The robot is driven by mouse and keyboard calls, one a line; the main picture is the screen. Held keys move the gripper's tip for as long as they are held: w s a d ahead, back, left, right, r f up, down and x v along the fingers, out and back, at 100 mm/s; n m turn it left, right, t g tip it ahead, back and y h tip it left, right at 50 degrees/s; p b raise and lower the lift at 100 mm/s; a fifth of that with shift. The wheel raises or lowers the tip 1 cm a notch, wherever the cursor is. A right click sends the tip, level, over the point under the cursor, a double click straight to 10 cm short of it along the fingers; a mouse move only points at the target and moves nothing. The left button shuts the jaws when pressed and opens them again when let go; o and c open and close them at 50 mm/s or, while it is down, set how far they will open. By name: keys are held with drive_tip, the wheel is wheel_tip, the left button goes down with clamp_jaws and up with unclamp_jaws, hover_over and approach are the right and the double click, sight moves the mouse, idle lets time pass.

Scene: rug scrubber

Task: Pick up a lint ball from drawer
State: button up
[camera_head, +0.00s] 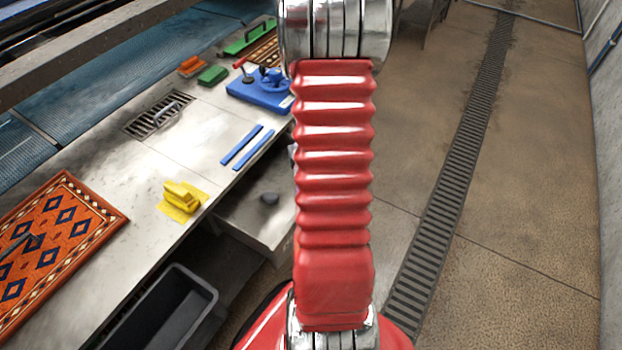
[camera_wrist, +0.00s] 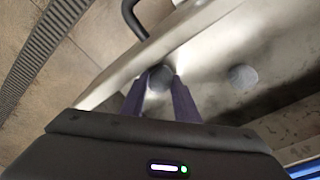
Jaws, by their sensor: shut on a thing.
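A drawer (camera_head: 243,213) stands open under the bench in the head view. One dark grey lint ball (camera_head: 269,199) lies in it. In the wrist view, the purple fingers of my gripper (camera_wrist: 158,82) are shut on a round grey lint ball (camera_wrist: 160,75), one finger on each side. This ball shows close to the drawer's front wall (camera_wrist: 112,83); its height above the drawer floor is hard to tell. A second grey lint ball (camera_wrist: 243,78) lies apart to the right. My red arm hides the gripper in the head view.
The drawer has a black handle (camera_wrist: 131,20). On the bench lie a yellow brush (camera_head: 181,195), two blue strips (camera_head: 247,149), a blue tool (camera_head: 262,90) and a patterned rug (camera_head: 60,240). A dark bin (camera_head: 165,315) stands below. The floor at right is clear, with a drain grate (camera_head: 455,160).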

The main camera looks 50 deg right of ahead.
wheel_tip(320, 180, up, 10)
drive_tip(key=shift+f, duration=0.15)
idle(0.3)
